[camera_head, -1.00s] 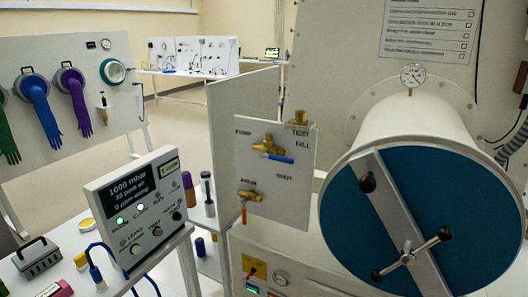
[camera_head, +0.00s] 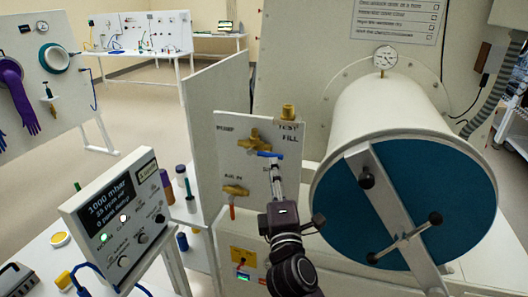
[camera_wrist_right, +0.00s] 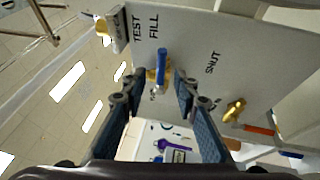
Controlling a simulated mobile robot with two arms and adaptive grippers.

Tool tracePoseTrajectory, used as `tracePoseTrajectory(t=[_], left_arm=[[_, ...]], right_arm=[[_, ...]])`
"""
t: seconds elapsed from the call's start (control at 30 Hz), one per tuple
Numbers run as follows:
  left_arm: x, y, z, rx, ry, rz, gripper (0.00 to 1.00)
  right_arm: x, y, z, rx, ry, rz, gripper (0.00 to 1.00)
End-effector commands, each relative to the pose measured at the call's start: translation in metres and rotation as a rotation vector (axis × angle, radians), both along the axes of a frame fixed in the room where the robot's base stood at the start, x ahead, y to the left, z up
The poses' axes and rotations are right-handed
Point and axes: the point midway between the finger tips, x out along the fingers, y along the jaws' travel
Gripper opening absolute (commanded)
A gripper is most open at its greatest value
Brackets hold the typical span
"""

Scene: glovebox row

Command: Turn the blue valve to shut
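The blue valve has a brass body (camera_head: 250,143) on a white upright panel (camera_head: 225,160). Its blue handle (camera_head: 269,155) points right, below the FILL label, in the head view. My right gripper (camera_head: 277,180) is in front of the panel, just below the handle's free end. In the right wrist view the blue handle (camera_wrist_right: 162,66) appears between the two spread fingertips (camera_wrist_right: 159,78), with a gap on both sides. The gripper is open. The SHUT label (camera_wrist_right: 212,62) shows beside the right finger. My left gripper is not in view.
A second brass valve (camera_head: 235,190) with an orange handle (camera_head: 232,212) sits lower on the panel. The big cylinder with a blue door (camera_head: 340,205) stands close on the right. A control box (camera_head: 115,210) stands at left. A brass fitting (camera_head: 288,112) tops the panel.

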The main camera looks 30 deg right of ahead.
Motion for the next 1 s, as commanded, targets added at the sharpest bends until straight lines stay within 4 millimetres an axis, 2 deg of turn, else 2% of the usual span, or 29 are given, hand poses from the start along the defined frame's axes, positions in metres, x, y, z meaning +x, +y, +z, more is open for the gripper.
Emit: tracePoseTrajectory(t=[0.2, 0.4, 0.57, 0.8, 0.87, 1.0], left_arm=[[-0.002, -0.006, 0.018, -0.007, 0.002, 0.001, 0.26], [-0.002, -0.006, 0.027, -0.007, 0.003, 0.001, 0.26], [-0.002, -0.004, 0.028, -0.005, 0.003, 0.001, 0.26], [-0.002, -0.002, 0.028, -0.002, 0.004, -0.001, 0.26], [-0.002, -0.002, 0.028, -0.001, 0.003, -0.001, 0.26], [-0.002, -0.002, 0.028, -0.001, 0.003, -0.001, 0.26]], right_arm=[[0.032, -0.015, 0.010, 0.001, 0.001, 0.002, 0.28], [0.054, -0.026, 0.012, 0.003, 0.001, 0.004, 0.28], [0.062, -0.030, 0.012, 0.005, 0.001, 0.003, 0.28], [0.062, -0.030, 0.011, 0.004, 0.001, 0.004, 0.28], [0.062, -0.030, 0.011, 0.004, 0.001, 0.004, 0.24], [0.062, -0.030, 0.011, 0.004, 0.001, 0.004, 0.08]])
